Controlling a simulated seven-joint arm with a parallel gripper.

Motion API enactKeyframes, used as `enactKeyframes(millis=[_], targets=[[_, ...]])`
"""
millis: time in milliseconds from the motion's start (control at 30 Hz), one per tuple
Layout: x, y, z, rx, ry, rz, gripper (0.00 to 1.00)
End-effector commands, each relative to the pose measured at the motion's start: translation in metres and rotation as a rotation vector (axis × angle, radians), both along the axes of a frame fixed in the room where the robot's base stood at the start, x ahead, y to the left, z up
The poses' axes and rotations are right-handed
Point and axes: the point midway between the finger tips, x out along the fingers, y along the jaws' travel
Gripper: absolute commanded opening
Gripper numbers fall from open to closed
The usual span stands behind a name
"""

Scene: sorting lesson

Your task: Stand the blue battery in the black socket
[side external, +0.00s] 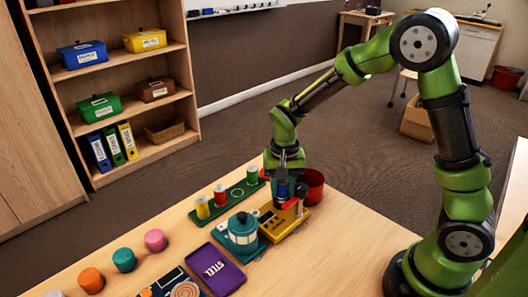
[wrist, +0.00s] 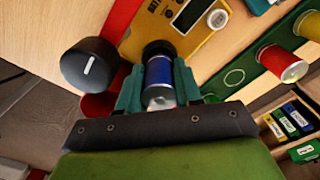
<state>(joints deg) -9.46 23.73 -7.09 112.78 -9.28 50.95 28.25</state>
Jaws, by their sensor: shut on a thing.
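My gripper (side external: 290,178) points down over the yellow device (side external: 283,222) and is shut on the blue battery (wrist: 159,80). In the wrist view the battery sits between the two teal fingers, its silver end toward the camera. Its far end meets or overlaps the black socket (wrist: 158,47) on the yellow device. I cannot tell whether it is inside the socket or just above it. In the side view the battery (side external: 281,190) is partly hidden by the fingers, and the socket is hard to make out.
A dark round knob (wrist: 88,66) is close beside the gripper. A red container (side external: 314,186) stands behind the device. A green rack (side external: 237,200) with yellow, red and green spools, a teal kettle-like pot (side external: 242,234) and a purple tray (side external: 214,268) stand left.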

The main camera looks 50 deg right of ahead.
Motion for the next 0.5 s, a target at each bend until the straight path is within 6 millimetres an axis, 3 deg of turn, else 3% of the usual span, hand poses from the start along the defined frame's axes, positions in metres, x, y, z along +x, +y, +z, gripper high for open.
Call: enactKeyframes(millis=[500], targets=[[0.0001,0.0000,-0.0073,0.000,0.000,0.000,0.00]])
